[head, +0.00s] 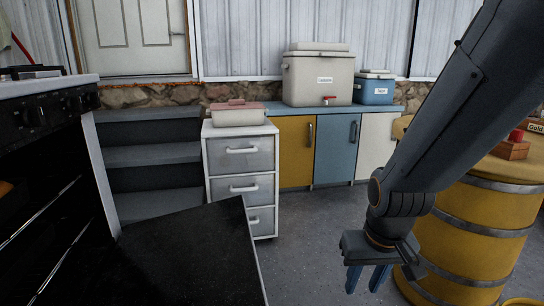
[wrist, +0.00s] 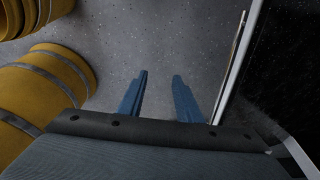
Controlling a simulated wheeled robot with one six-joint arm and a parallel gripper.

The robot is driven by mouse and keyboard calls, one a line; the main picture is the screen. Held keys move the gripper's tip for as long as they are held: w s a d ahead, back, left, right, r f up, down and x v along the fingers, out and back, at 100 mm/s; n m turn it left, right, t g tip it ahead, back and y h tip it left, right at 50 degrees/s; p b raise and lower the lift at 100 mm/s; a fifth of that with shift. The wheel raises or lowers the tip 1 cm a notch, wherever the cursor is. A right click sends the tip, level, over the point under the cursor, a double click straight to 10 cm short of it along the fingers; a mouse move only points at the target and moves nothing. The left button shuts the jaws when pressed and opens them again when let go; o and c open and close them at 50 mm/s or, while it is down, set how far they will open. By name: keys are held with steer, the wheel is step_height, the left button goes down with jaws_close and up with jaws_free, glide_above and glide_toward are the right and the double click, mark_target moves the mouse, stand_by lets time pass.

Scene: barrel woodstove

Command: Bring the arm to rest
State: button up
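My arm comes in from the upper right of the head view and reaches down in front of the yellow barrel. My gripper (head: 367,280) points downward at its end, with two blue fingers. In the wrist view my gripper (wrist: 159,77) has its fingers apart, with only grey floor between and beyond them. It is open and holds nothing.
An open black stove door (head: 190,255) juts out left of my gripper. A yellow barrel (head: 470,235) stands close on the right, bearing a small red-topped box (head: 511,149). A drawer unit (head: 240,175) and coloured cabinets (head: 336,148) stand behind. Floor (head: 315,235) between is clear.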

steer(key=s+a+r+n+g+y, duration=0.1)
steer(key=s+a+r+n, duration=0.3)
steer(key=s+a, duration=0.5)
steer(key=s+a+r+n+g+y, duration=0.1)
steer(key=s+a+r+n+g, duration=0.15)
steer(key=s+a+r, duration=0.65)
steer(key=d+r+m+p, duration=0.2)
steer(key=d+r+p, duration=0.4)
steer(key=p, duration=0.6)
steer(key=w+d+r+m+h+p, duration=0.1)
steer(key=d+r+m+p, duration=0.1)
steer(key=d+r+p, duration=0.4)
steer(key=w+d+r+m+h+p, duration=0.1)
steer(key=d+r+p, duration=0.5)
steer(key=r+p, duration=0.6)
steer(key=m+t+p, duration=0.1)
steer(key=p, duration=0.7)
steer(key=shift+r+m, duration=0.35)
